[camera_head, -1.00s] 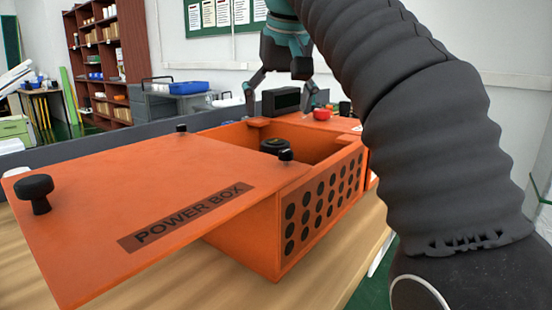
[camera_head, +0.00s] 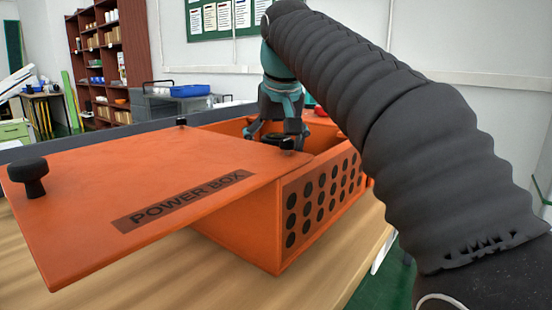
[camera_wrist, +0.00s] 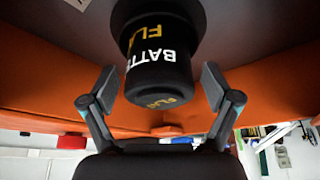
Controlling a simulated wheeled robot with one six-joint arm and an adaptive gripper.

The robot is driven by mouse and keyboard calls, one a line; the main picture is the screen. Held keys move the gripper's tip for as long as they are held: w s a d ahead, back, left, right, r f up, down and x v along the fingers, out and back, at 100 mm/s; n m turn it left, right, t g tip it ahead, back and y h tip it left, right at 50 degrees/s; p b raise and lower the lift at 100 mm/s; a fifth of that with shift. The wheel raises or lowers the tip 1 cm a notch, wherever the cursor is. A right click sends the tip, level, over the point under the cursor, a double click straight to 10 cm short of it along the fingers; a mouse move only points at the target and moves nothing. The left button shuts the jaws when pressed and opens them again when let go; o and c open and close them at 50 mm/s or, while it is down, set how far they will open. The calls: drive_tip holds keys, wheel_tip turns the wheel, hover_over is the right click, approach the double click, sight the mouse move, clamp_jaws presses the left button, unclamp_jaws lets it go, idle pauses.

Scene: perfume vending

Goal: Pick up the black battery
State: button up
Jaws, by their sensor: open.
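The black battery (camera_wrist: 158,60) is a dark cylinder with white and yellow lettering. In the wrist view it stands inside the orange power box, between the two fingers of my gripper (camera_wrist: 155,88). The fingers are apart, with a visible gap on each side of the battery. In the head view my gripper (camera_head: 277,135) points down into the open part of the orange power box (camera_head: 245,232). The battery is mostly hidden there behind the gripper and the box wall.
The orange lid (camera_head: 130,190), marked POWER BOX, lies slid to the left and has black knobs (camera_head: 28,176). The box's perforated side wall (camera_head: 320,200) stands close to my gripper. A red object (camera_wrist: 72,142) shows beyond the box wall.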

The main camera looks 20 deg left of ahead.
drive_tip(key=shift+f, duration=0.1)
drive_tip(key=c, duration=1.6)
drive_tip(key=shift+r, duration=0.2)
